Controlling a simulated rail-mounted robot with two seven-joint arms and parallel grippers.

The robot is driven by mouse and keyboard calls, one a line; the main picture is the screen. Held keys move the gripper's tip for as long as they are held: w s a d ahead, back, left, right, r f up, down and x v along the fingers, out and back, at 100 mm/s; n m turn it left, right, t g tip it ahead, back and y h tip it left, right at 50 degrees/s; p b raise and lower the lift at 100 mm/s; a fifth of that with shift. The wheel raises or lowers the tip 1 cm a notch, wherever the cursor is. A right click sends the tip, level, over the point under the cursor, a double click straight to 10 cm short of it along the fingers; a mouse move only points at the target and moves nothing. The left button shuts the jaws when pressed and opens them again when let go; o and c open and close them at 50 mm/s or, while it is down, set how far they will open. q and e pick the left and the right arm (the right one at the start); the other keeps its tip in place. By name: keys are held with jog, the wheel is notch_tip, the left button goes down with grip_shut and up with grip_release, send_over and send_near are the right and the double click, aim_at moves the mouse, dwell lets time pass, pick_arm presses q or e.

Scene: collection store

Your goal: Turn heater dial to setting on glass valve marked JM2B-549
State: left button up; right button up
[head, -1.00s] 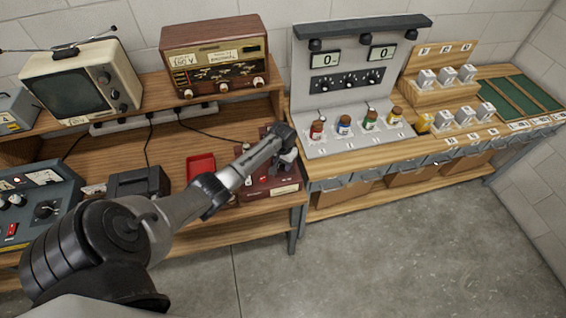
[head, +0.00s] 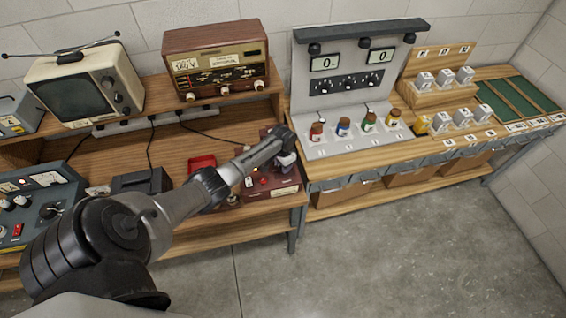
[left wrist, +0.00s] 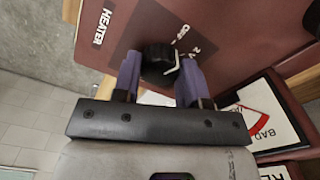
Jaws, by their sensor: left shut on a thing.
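The heater dial (left wrist: 155,62) is a round black knob on a dark red panel, under white "HEATER" lettering, with "OFF" and numerals beside it. A white mark shows at its edge; I cannot tell which setting it points to. My left gripper (left wrist: 159,82) is shut on this dial, a purple-grey finger on each side. In the head view my left gripper (head: 286,161) is at the right part of the dark red tester (head: 280,190), and my arm covers much of it. I cannot make out a glass valve marked JM2B-549. My right gripper is not in view.
A meter (left wrist: 268,118) with a red "BAD" zone lies beside the dial. A red tray (head: 202,162) and black box (head: 140,183) are left of the tester. A radio (head: 217,60) and television (head: 85,85) stand on the shelf. A grey panel (head: 345,140) with several coloured bottles stands right.

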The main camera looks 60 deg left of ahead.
pick_arm(q)
jog(key=m, duration=0.3)
jog(key=shift+m+p, duration=0.35)
jog(key=shift+m, duration=0.05)
jog(key=m, duration=0.2)
jog(key=shift+m, duration=0.4)
jog(key=m, duration=0.3)
jog(key=shift+m+b, duration=0.3)
jog(key=shift+m, duration=1.7)
jog(key=o, duration=0.9)
